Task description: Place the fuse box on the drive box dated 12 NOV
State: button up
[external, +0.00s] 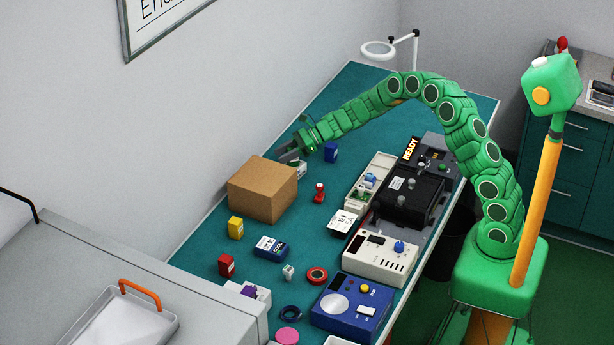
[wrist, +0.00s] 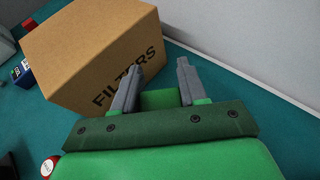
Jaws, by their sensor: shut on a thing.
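My gripper (external: 288,151) is over the far part of the teal bench, by the back corner of the cardboard box. A blue box with a white label (external: 270,247) lies in front of the cardboard box. A small upright blue box (external: 330,152) stands right of my gripper. The dates are too small to read, so I cannot tell which is 12 NOV.
The cardboard box marked FILTERS (wrist: 100,55) stands right beside my fingers. Small yellow (external: 235,228) and red (external: 226,265) boxes stand nearer the front. A red-handled item (external: 319,193) and white and black equipment (external: 380,258) lie to the right. The wall is behind.

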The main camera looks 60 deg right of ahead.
jog(key=shift+f, duration=0.15)
jog(key=o, duration=1)
jog(key=shift+o, duration=0.2)
